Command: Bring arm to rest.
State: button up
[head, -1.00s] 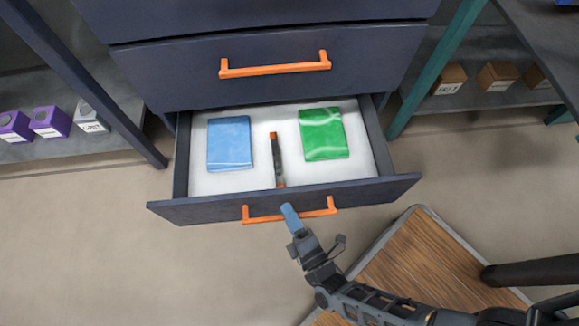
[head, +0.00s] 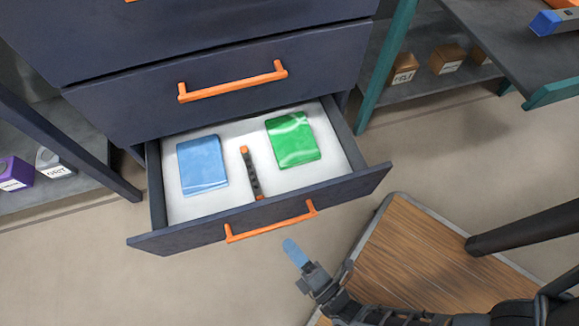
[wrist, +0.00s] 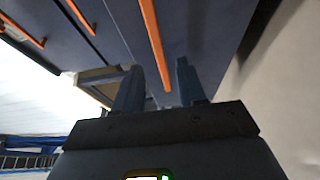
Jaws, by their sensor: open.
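My gripper (head: 296,254) is in front of the open drawer in the head view, a little below and right of the drawer's orange handle (head: 271,222). A gap shows between its blue fingertips and the handle. In the wrist view my gripper (wrist: 158,88) has its two fingers apart with nothing held between them. An orange handle (wrist: 154,40) shows beyond the fingers there. The open drawer (head: 330,198) holds a blue packet (head: 202,165), a green packet (head: 293,140) and a dark, orange-ended divider (head: 252,174) between them.
A closed drawer with an orange handle (head: 232,81) is above the open one. A wooden-topped platform (head: 415,255) lies at lower right, under my arm. A grey table (head: 500,40) with a blue item stands at upper right. Bare floor (head: 80,280) lies at lower left.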

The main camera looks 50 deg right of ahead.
dwell(0.4)
jog(key=s+d+r+m+g+y, duration=0.1)
jog(key=s+d+r+m, duration=0.3)
jog(key=r, duration=0.8)
jog(key=s+d+r+m+g+y, duration=0.1)
jog(key=s+r+m+y, duration=0.1)
jog(key=r+m, duration=0.65)
jog(key=s+d+r+m+g+y, duration=0.1)
jog(key=s+d+r+m, duration=0.2)
jog(key=r, duration=1.2)
notch_tip(320, 180, up, 29)
jog(key=p, duration=2.9)
jog(key=shift+r, duration=0.15)
